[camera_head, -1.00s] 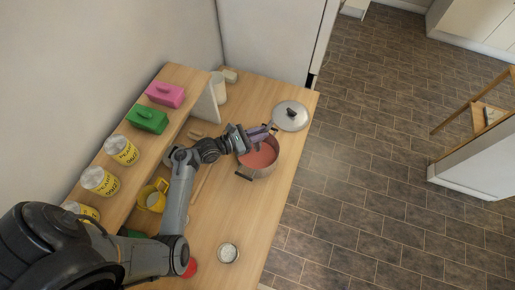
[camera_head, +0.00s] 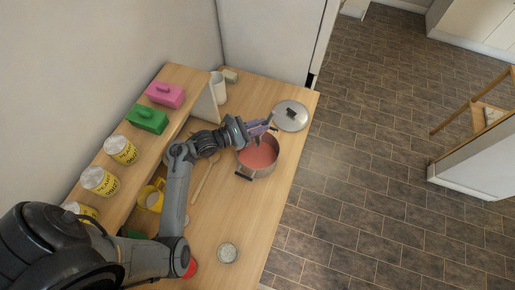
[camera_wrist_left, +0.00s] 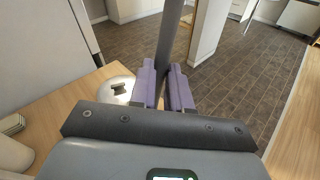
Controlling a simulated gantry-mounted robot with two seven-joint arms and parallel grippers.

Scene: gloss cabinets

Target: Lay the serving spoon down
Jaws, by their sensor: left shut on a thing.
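My left gripper (camera_head: 264,125) is above the far rim of the pot (camera_head: 258,158), beside the lid. In the left wrist view its purple fingers (camera_wrist_left: 168,88) are shut on a dark grey rod, which I take to be the serving spoon's handle (camera_wrist_left: 173,45). It runs up and away between the fingers. The spoon's bowl cannot be made out. The pot holds red-orange liquid. A long light wooden utensil (camera_head: 203,181) lies on the counter (camera_head: 225,205) left of the pot. My right gripper is not in view.
A silver lid (camera_head: 291,116) lies behind the pot; it also shows in the wrist view (camera_wrist_left: 118,91). A yellow mug (camera_head: 152,195), a small bowl (camera_head: 228,252) and a white container (camera_head: 218,87) stand around. A raised shelf (camera_head: 176,117) borders the left.

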